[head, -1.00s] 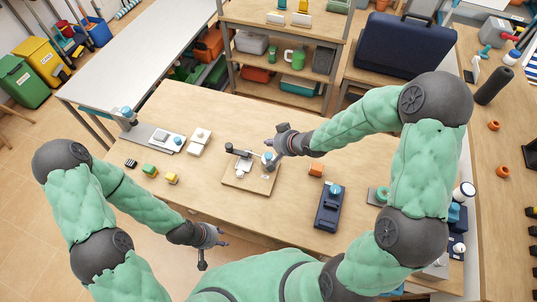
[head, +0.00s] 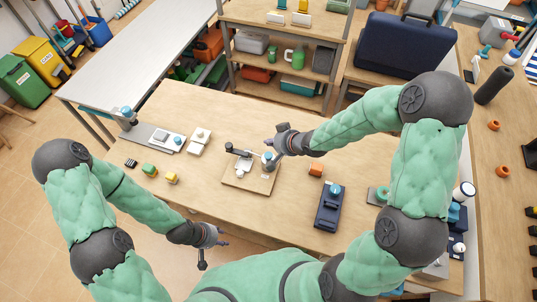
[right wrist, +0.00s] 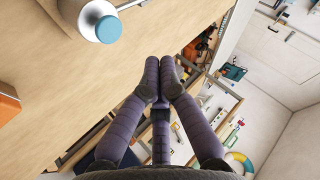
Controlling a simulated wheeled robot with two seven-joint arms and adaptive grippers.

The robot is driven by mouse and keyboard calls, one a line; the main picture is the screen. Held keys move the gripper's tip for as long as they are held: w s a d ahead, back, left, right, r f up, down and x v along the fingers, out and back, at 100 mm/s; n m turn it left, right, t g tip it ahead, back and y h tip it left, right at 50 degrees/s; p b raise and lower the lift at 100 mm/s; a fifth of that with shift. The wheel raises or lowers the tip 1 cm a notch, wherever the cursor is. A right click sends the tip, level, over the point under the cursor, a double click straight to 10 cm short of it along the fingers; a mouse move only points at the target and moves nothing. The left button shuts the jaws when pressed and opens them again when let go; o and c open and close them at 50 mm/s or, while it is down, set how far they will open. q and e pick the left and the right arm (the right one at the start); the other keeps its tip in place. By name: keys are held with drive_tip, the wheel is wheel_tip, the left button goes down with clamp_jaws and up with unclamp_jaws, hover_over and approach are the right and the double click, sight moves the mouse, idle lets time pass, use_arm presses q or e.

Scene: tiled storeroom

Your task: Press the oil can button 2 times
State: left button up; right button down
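A small silver can with a light-blue round top, which looks like the oil can (head: 267,158), stands on a wooden board (head: 247,185) mid-table. In the right wrist view its blue top (right wrist: 108,29) shows at the upper left, apart from the fingers. My right gripper (head: 272,148) is beside the can's top in the head view; whether they touch is unclear there. Its fingers lie together, shut and empty, in the right wrist view (right wrist: 164,62). My left gripper (head: 213,254) is open and empty, near the table's front edge.
A dark lever fixture (head: 236,151) and a small white knob (head: 240,172) share the board. An orange block (head: 316,170) and a navy device with a blue knob (head: 328,211) stand to the right. White switch boxes (head: 199,141) and small blocks (head: 172,178) lie left.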

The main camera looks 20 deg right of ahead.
sight(270, 156)
idle(0.4)
wheel_tip(270, 156, up, 4)
drive_tip(key=p, duration=0.7)
drive_tip(key=shift+f, duration=0.2)
wheel_tip(270, 156, down, 8)
drive_tip(key=b, duration=0.7)
drive_tip(key=shift+r, duration=0.1)
drive_tip(key=shift+f+b, duration=0.4)
drive_tip(key=shift+b, duration=0.1)
drive_tip(key=shift+f, duration=0.15)
idle(0.8)
drive_tip(key=shift+f, duration=0.3)
